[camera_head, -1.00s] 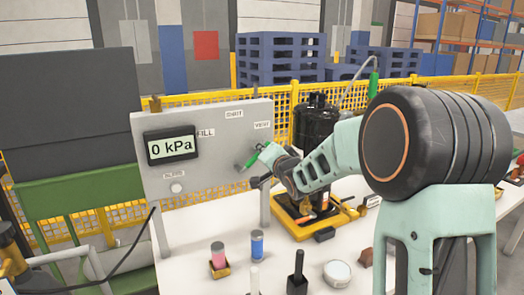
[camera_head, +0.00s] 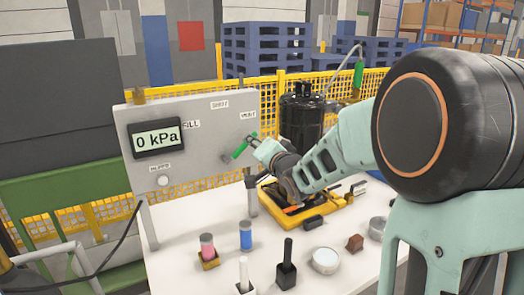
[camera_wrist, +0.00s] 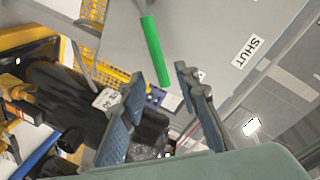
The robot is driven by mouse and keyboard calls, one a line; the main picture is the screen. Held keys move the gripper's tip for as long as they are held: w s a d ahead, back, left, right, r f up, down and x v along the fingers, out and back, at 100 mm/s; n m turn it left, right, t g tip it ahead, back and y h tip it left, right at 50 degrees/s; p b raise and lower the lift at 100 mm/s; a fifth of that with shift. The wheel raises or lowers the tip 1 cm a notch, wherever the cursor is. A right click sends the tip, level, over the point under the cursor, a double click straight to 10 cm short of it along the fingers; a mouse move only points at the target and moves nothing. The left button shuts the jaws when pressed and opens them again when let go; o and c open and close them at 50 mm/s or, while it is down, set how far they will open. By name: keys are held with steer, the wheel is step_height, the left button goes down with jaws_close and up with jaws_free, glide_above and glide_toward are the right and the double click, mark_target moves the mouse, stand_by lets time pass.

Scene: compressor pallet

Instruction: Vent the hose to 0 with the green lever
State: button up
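The green lever (camera_head: 240,149) is on the right part of the grey panel (camera_head: 195,170), below the VENT label (camera_head: 248,115). It slants down to the left. The panel's display (camera_head: 157,138) reads 0 kPa. My gripper (camera_head: 257,146) is close to the lever's right side in the head view. In the wrist view, the green lever (camera_wrist: 154,50) points down toward the gap between my two open fingers (camera_wrist: 160,77). Its lower end lies at or near that gap; I cannot tell whether a finger touches it. The fingers are not closed on it.
A black tank (camera_head: 301,115) stands behind my arm, with a yellow tray (camera_head: 335,214) below. Pink (camera_head: 207,245) and blue (camera_head: 246,235) cylinders, black and white posts and a round tin (camera_head: 325,261) stand on the white table (camera_head: 190,222). A SHUT label (camera_wrist: 248,51) is near the lever.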

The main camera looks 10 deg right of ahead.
steer(key=v, duration=0.5)
steer(key=shift+s+d, duration=0.1)
steer(key=shift+s, duration=0.25)
